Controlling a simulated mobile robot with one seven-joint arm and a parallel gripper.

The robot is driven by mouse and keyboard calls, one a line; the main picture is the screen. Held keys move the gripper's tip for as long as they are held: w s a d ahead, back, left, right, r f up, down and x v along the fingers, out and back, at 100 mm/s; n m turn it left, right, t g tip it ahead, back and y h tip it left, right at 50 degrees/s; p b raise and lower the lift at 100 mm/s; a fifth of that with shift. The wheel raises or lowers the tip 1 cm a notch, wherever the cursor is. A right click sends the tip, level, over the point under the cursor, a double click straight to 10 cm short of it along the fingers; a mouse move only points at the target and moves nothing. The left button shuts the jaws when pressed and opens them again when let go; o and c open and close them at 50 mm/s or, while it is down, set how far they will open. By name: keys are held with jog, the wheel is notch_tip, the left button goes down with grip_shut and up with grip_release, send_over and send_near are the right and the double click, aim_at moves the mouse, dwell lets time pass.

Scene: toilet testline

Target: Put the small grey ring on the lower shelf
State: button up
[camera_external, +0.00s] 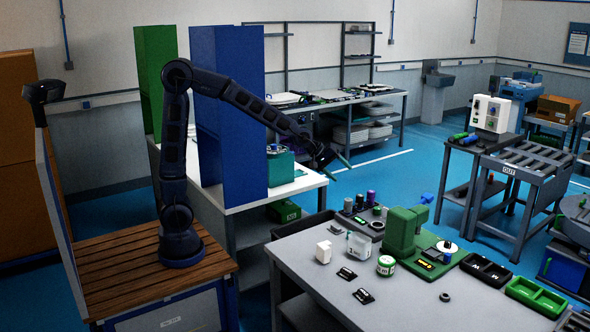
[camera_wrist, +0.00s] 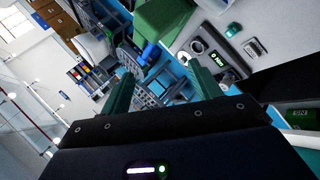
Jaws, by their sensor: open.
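A small dark grey ring (camera_external: 445,297) lies flat on the grey table (camera_external: 405,312) in the external view, near its front and right of the centre. A lower shelf (camera_external: 300,312) shows partly under the left end of this table; most of it is hidden. My gripper (camera_external: 337,168) is up in the air beyond the table's far left side, well away from the ring. In the wrist view its two green fingers (camera_wrist: 162,88) are spread apart with nothing between them. I cannot make out the ring in the wrist view.
A black tray (camera_external: 486,268) and green tray (camera_external: 537,296) lie to the right. A tall blue panel (camera_external: 228,115) stands beside my arm.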

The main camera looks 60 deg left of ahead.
jog(key=w+d+f+n+h, duration=0.1)
jog(key=w+d+f+n, duration=0.2)
jog(key=d, duration=0.5)
jog(key=w+d+f+n+t+h, duration=0.1)
jog(key=w+d+f+n, duration=0.15)
jog(key=d+f, duration=0.45)
jog(key=w+d+f+n+h, duration=0.1)
jog(key=w+d+f+n, duration=0.15)
jog(key=d, duration=0.65)
jog(key=n+t, duration=0.2)
jog(key=n, duration=1)
send_near(444, 295)
jog(key=shift+w+d+f+y, duration=0.3)
jog(key=shift+w+d+f, duration=0.2)
jog(key=shift+w+f, duration=0.2)
jog(key=shift+d+r+x, duration=0.1)
jog(key=shift+r+x, duration=0.05)
jog(key=shift+x, duration=1.45)
jog(key=shift+d+r+x, duration=0.15)
jog(key=shift+x, duration=1.45)
jog(key=c, duration=1.1)
jog(key=shift+r, duration=0.1)
